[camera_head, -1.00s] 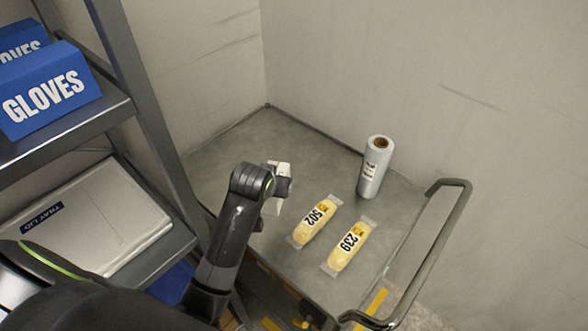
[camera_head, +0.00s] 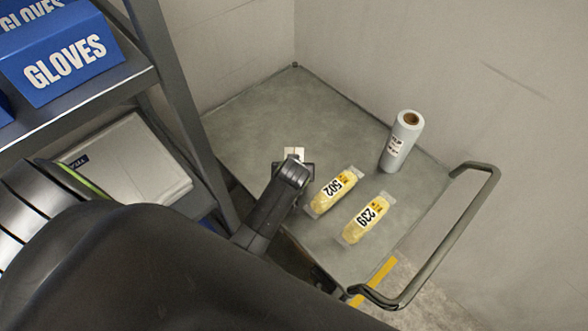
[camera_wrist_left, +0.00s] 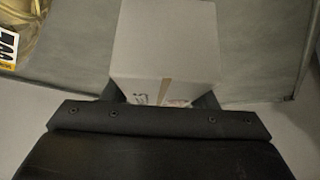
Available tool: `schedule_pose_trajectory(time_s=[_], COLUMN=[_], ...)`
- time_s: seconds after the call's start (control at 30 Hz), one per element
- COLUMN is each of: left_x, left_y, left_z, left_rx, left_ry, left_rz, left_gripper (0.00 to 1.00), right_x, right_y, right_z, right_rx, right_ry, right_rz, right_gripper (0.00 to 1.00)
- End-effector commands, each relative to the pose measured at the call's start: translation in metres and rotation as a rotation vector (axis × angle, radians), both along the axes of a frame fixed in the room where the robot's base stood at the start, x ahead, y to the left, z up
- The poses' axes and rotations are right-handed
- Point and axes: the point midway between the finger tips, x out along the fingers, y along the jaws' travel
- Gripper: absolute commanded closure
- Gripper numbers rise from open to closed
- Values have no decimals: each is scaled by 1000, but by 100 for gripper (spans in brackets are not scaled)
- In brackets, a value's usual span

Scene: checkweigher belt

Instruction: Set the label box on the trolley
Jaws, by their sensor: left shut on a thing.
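The label box, a small pale carton, shows in the left wrist view (camera_wrist_left: 165,45) with a tan tape strip on it. In the head view only its whitish top (camera_head: 293,152) shows past my gripper. My left gripper (camera_head: 295,163) is shut on the box, over the left part of the trolley (camera_head: 255,125). I cannot tell whether the box touches the trolley's grey top. My wrist hides much of the box in the head view. My right gripper is not in view.
Two yellow packets, marked 502 (camera_head: 334,190) and 239 (camera_head: 365,218), lie right of my gripper. A white roll (camera_head: 402,141) stands behind them. The trolley handle (camera_head: 470,220) is at right. A shelf with blue glove boxes (camera_head: 70,55) stands at left. The trolley's back left is clear.

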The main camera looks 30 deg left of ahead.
Motion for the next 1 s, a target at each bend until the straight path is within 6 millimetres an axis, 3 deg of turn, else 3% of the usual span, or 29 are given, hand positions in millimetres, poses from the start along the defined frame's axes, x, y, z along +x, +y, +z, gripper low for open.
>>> schedule_pose_trajectory(time_s=[0.13, 0.53, 0.57, 0.7, 1.0], left_x=[1, 1, 0, 0, 0], left_y=[0, 0, 0, 0, 0], left_z=[-12, -18, -18, -18, -17], left_rx=[2, 1, 1, 0, 0], left_ry=[-2, -4, -2, -2, -1], left_rz=[-1, -1, -1, -1, 0], left_gripper=[80, 80, 45, 26, 26], right_x=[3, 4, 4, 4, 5], right_y=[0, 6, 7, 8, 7], right_z=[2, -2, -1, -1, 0], right_rx=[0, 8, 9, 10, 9], right_ry=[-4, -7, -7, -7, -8], right_rz=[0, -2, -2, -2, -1], right_gripper=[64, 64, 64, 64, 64])
